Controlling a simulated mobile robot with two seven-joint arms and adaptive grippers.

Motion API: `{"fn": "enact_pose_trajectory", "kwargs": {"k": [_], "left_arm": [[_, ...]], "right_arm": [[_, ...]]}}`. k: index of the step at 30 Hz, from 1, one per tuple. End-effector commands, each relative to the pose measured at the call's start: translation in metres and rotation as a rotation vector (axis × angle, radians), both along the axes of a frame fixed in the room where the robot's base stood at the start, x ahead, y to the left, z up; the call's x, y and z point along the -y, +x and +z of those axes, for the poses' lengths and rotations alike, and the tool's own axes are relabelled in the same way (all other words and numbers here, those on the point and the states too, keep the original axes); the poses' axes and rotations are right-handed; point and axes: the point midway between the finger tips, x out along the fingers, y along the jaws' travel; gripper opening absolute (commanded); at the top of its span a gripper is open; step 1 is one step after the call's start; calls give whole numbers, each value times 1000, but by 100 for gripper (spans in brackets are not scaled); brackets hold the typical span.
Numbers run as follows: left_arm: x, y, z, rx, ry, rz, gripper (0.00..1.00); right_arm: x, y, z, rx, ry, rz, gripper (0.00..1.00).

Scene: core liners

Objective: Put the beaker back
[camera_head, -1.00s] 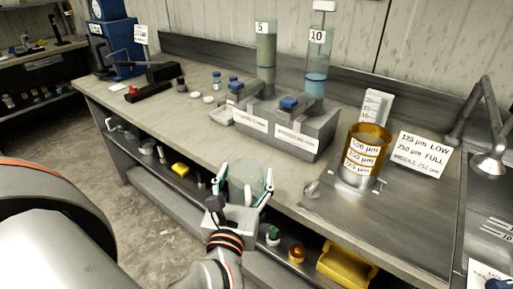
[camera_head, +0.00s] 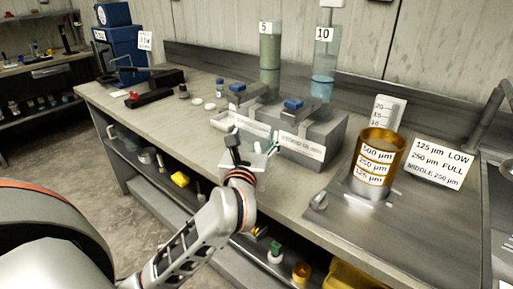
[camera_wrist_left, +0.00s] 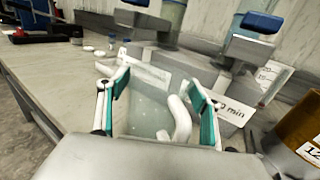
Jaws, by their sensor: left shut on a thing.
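My left gripper (camera_head: 256,146) is shut on a clear glass beaker and holds it over the bench, in front of the grey stand. The beaker (camera_head: 247,127) is mostly hidden by my gripper in the head view. In the left wrist view the translucent beaker (camera_wrist_left: 150,112) sits between the teal finger pads of my left gripper (camera_wrist_left: 157,105), with a white curved part (camera_wrist_left: 180,120) beside the right finger. I cannot tell whether its base touches the bench. My right gripper is not in view.
The grey stand (camera_head: 325,135) carries two labelled cylinders, green (camera_head: 270,60) and blue (camera_head: 324,70). A stack of amber sieves (camera_head: 378,158) stands to the right beside a sign (camera_head: 443,160). Small jars and white lids (camera_head: 196,101) lie left.

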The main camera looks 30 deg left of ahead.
Motion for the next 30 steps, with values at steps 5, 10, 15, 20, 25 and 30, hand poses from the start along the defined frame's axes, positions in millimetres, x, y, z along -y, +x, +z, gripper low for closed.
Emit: {"fn": "enact_pose_trajectory", "kwargs": {"k": [5, 10, 15, 20, 25, 30], "left_arm": [[-8, 15, 0, 1, 0, 2, 37], [-8, 16, -16, -5, 0, 1, 37], [-8, 16, -37, -5, 0, 1, 37], [-8, 16, -36, 0, -1, 1, 37], [-8, 16, -38, 0, -1, 1, 37], [-8, 16, -39, 0, -1, 0, 81]], "right_arm": [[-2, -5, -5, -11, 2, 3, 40], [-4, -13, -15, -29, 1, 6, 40], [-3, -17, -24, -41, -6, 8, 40], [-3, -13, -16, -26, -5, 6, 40], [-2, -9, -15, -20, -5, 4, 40], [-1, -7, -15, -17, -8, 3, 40]]}}
